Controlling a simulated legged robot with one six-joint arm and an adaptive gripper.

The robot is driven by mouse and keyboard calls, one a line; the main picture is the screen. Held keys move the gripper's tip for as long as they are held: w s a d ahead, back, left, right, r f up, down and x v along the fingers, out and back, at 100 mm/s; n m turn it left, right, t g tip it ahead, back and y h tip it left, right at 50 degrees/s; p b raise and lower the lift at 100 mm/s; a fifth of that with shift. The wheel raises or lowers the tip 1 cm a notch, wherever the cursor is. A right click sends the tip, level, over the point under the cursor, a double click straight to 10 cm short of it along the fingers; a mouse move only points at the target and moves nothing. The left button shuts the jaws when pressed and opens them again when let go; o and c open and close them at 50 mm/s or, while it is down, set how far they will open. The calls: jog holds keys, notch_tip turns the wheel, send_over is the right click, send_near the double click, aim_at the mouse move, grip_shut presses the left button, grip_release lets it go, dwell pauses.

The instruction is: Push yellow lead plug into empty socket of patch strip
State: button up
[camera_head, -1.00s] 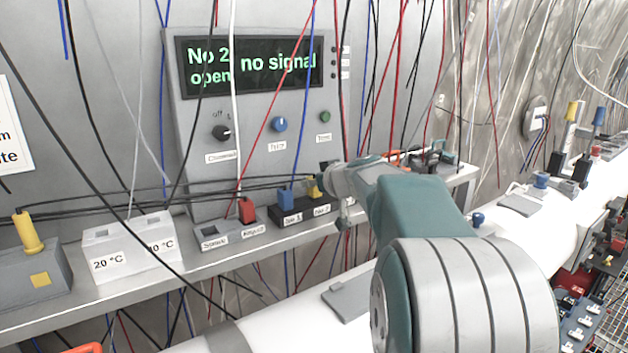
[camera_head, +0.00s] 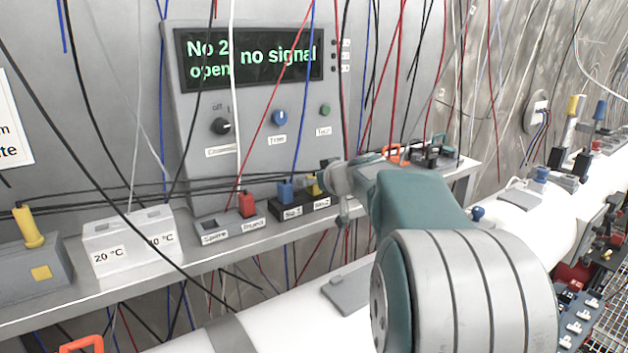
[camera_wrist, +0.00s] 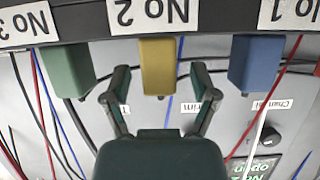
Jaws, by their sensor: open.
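The patch strip (camera_head: 293,213) is a black block on the grey shelf, with white number labels. In the wrist view its dark edge (camera_wrist: 213,21) runs upside down across the top. The yellow lead plug (camera_wrist: 158,66) is at label No 2, between a green plug (camera_wrist: 70,70) and a blue plug (camera_wrist: 256,64). I cannot tell how deep it sits, and its socket is hidden. My gripper (camera_wrist: 160,72) is open, with one finger on each side of the yellow plug and a gap at both sides. In the head view the plug (camera_head: 312,185) shows partly beside my wrist.
A grey block (camera_head: 228,229) with a red plug (camera_head: 246,204) stands left of the strip. A panel with a display (camera_head: 250,57) reading "No 2 open no signal" stands behind. Loose cables hang around it. A white pipe (camera_head: 290,305) runs below the shelf.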

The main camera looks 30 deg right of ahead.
jog(key=v, duration=1.2)
